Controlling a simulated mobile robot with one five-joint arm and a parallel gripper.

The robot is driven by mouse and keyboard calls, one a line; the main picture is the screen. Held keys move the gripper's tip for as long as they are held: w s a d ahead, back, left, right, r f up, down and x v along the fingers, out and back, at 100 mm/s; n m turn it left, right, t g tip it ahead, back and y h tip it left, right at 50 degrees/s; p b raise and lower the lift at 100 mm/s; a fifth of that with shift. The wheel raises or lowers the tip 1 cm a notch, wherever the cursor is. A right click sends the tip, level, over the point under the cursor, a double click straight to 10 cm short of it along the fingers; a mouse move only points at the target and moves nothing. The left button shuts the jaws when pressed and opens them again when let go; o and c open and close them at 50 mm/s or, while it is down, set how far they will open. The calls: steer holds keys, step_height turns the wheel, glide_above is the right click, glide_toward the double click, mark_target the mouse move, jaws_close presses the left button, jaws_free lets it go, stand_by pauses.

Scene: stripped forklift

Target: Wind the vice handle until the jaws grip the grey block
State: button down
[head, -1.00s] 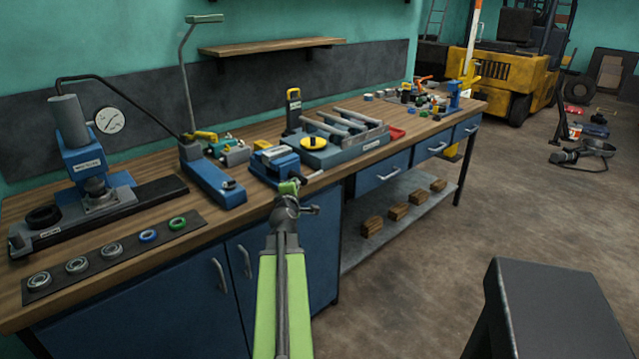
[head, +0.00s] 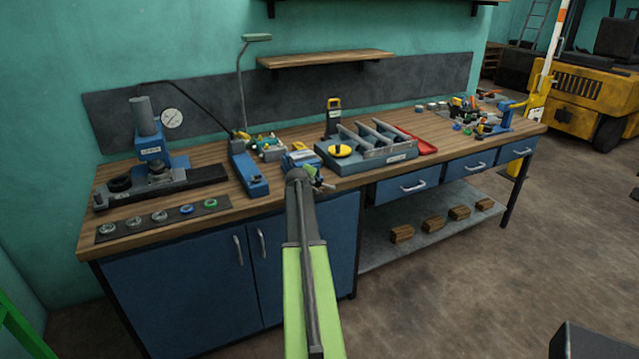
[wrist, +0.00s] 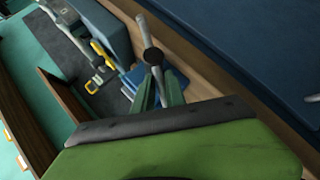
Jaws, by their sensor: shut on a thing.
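The blue vice (head: 301,160) stands at the front edge of the wooden bench, just beyond the end of my arm. In the wrist view a blue part, likely of the vice (wrist: 132,76), shows behind the fingers. In the head view my gripper (head: 314,177) is at the vice's front, over the bench edge. I cannot make out the grey block or whether the jaws touch it.
A grey tray fixture (head: 372,155) with a yellow disc (head: 340,151) is close on the right. A press (head: 150,150) and a mat of rings (head: 160,218) are further left. Blue cabinet doors (head: 200,275) lie below the bench.

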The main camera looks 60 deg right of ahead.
steer(key=shift+s+d, duration=0.1)
steer(key=shift+s, duration=0.05)
stand_by(0.4)
steer(key=c, duration=1.5)
jaws_free()
steer(key=shift+d+f, duration=0.1)
steer(key=shift+o, duration=0.2)
steer(key=p+v, duration=0.9)
steer(key=v, duration=0.8)
steer(key=shift+a+r, duration=0.2)
steer(key=shift+r, duration=0.1)
steer(key=shift+w, duration=0.25)
